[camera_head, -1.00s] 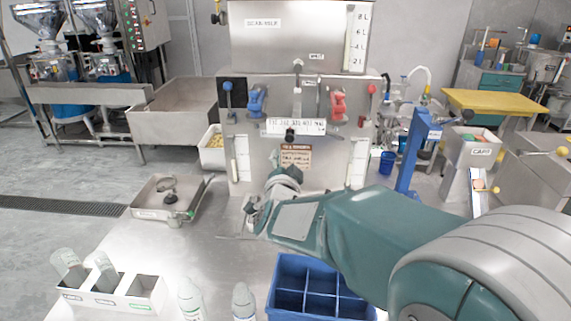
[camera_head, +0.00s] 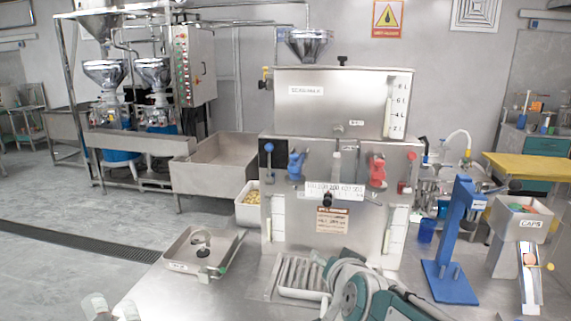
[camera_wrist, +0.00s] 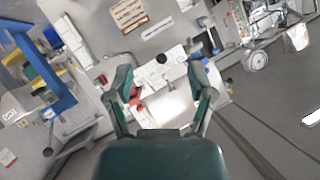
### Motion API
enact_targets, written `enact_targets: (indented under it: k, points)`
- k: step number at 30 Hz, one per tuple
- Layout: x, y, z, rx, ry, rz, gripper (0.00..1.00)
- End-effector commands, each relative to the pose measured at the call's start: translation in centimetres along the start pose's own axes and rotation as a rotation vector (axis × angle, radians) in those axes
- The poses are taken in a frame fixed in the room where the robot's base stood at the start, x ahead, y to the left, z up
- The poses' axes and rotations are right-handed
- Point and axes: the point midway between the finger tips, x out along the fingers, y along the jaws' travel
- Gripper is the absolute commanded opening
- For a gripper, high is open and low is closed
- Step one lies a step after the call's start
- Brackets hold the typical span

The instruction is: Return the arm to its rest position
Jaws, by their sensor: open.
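My gripper (camera_wrist: 160,76) shows in the wrist view with its two fingers spread apart and nothing between them. Beyond the fingers, the wrist view shows the steel machine (camera_wrist: 175,40) with its label and red and blue parts, tilted in the picture. In the head view my green arm is at the bottom centre, in front of the machine (camera_head: 345,242). The fingers cannot be made out clearly there.
A slatted tray (camera_head: 296,275) lies at the machine's foot. A shallow steel tray (camera_head: 180,262) lies on the left, and a blue stand (camera_head: 448,283) and a CAPS box (camera_head: 521,222) are on the right. Bare tabletop shows left of the slatted tray.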

Motion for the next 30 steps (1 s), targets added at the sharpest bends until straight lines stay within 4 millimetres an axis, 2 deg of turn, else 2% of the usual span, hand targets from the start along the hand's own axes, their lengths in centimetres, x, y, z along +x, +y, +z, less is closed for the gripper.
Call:
enact_targets:
  k: [1,8,15,18,22,30]
  points:
    - [-1.3,0.5,0.5,-0.031,-0.039,0.009,0.7]
    - [-6.9,3.7,4.3,-0.197,-0.263,0.083,0.7]
    - [-13.4,7.9,8.3,-0.337,-0.489,0.202,0.7]
    - [-15.4,9.2,9.4,-0.372,-0.555,0.244,0.7]
    - [-16.7,10.1,10.2,-0.392,-0.602,0.273,0.7]
    - [-16.8,10.2,10.3,-0.394,-0.609,0.276,0.7]
